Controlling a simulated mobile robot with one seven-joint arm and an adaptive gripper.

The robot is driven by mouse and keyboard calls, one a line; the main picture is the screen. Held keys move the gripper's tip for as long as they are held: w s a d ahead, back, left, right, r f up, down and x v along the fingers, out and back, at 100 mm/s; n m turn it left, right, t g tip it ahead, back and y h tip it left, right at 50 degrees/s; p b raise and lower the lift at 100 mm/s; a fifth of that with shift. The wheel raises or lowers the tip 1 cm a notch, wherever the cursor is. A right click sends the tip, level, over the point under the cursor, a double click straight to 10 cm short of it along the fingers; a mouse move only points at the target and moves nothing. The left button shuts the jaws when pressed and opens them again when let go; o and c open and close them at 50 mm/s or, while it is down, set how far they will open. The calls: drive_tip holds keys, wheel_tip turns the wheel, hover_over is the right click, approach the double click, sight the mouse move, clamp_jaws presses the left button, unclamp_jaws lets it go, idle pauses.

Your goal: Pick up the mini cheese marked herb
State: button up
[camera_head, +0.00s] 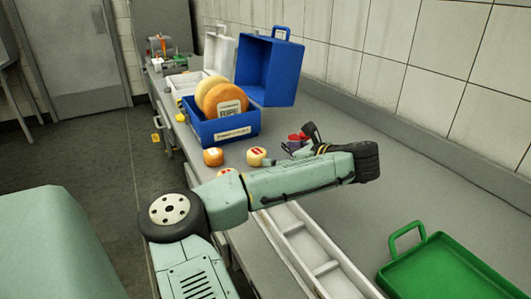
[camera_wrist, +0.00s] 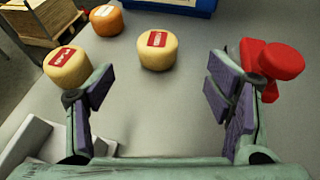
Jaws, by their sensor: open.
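Three mini cheeses show in the wrist view. A pale yellow one with a red label (camera_wrist: 157,52) stands ahead of my gripper (camera_wrist: 158,95), roughly centred between the fingers but beyond the tips. A second yellow one with a red label (camera_wrist: 68,68) is by the left finger, partly behind it. An orange one with a white label (camera_wrist: 107,21) stands farther back. I cannot read the small labels, so I cannot tell which is herb. In the head view a yellow cheese (camera_head: 256,157) and the orange one (camera_head: 213,157) show; my arm partly hides another. My gripper is open and empty.
A red object (camera_wrist: 275,62) sits right beside the right finger. A blue open case (camera_head: 208,132) with large cheese wheels stands behind the minis. A white divided tray (camera_head: 327,268) and a green tray (camera_head: 440,268) lie nearer on the counter. Bare counter lies between the fingers.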

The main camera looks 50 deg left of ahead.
sight(262, 155)
drive_tip(key=x, duration=0.2)
drive_tip(key=p+x, duration=0.1)
drive_tip(key=shift+s+a, duration=0.3)
drive_tip(key=shift+a, duration=0.15)
drive_tip(key=shift+f+p+x, duration=0.1)
drive_tip(key=shift+p+x, duration=0.55)
drive_tip(key=shift+x, duration=0.8)
drive_tip(key=shift+f+p+x, duration=0.15)
drive_tip(key=shift+p+x, duration=0.45)
drive_tip(key=shift+x, duration=0.85)
drive_tip(key=shift+w+d, duration=0.1)
drive_tip(key=shift+w, duration=0.1)
drive_tip(key=shift+c, duration=0.5)
drive_tip(key=c, duration=1.2)
